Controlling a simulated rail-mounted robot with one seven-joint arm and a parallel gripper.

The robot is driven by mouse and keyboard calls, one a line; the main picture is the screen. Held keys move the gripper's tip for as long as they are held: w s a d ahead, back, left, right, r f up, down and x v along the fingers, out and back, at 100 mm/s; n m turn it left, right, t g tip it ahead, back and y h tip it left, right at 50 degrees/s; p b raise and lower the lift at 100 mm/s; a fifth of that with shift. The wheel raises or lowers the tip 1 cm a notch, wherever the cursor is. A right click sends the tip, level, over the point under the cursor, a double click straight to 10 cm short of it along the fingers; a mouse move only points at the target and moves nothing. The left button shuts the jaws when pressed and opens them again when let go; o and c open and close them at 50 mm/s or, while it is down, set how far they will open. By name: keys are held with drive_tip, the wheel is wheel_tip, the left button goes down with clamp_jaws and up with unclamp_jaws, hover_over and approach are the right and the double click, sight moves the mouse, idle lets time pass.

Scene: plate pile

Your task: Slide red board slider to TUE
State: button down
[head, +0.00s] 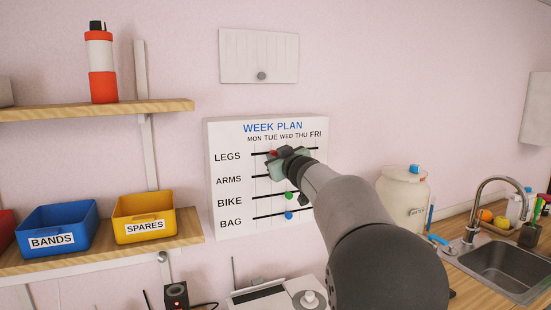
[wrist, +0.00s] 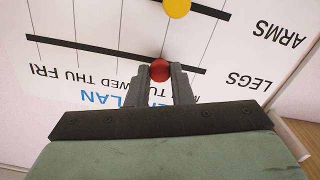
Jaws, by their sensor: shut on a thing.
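The white WEEK PLAN board (head: 228,150) hangs on the wall with rows LEGS, ARMS, BIKE and BAG under the labels MON to FRI. The red slider (head: 273,153) is on the LEGS track, below about the TUE label. In the wrist view, which shows the board upside down, the red slider (wrist: 160,71) sits between the fingertips at or very near the second column line from the MON end. My gripper (head: 274,159) is shut on it. The gripper hides part of the LEGS and ARMS tracks in the head view.
A yellow slider (wrist: 177,7) is on the ARMS track, close to my fingers. Green (head: 289,195) and blue (head: 289,215) sliders sit lower. A shelf with a yellow SPARES bin (head: 145,222) is left of the board; a jar (head: 402,190) stands right.

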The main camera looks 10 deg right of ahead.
drive_tip(key=c, duration=1.3)
unclamp_jaws()
drive_tip(key=shift+d, duration=0.1)
drive_tip(key=shift+o, duration=0.2)
drive_tip(key=b+v, duration=0.2)
drive_tip(key=v, duration=1.5)
drive_tip(key=shift+s, duration=0.25)
drive_tip(key=s+d+f+m+g+h, duration=0.1)
drive_tip(key=s+f+m+g+h, duration=0.4)
drive_tip(key=f, duration=0.6)
drive_tip(key=s+d+f+m+g+h, duration=0.1)
drive_tip(key=s+f+g+h, duration=0.15)
drive_tip(key=s+f, duration=0.65)
drive_tip(key=s+a+f+g+y, duration=0.2)
drive_tip(key=s+a+f+g, duration=0.1)
drive_tip(key=s+f, duration=0.4)
drive_tip(key=s+a+f+g+y, duration=0.1)
drive_tip(key=s+a+f+g, duration=0.3)
drive_tip(key=s+f+g, duration=0.2)
drive_tip(key=s+f, duration=0.2)
drive_tip(key=s, duration=0.2)
drive_tip(key=shift+s+a+y, duration=0.2)
drive_tip(key=shift+s+y, duration=0.15)
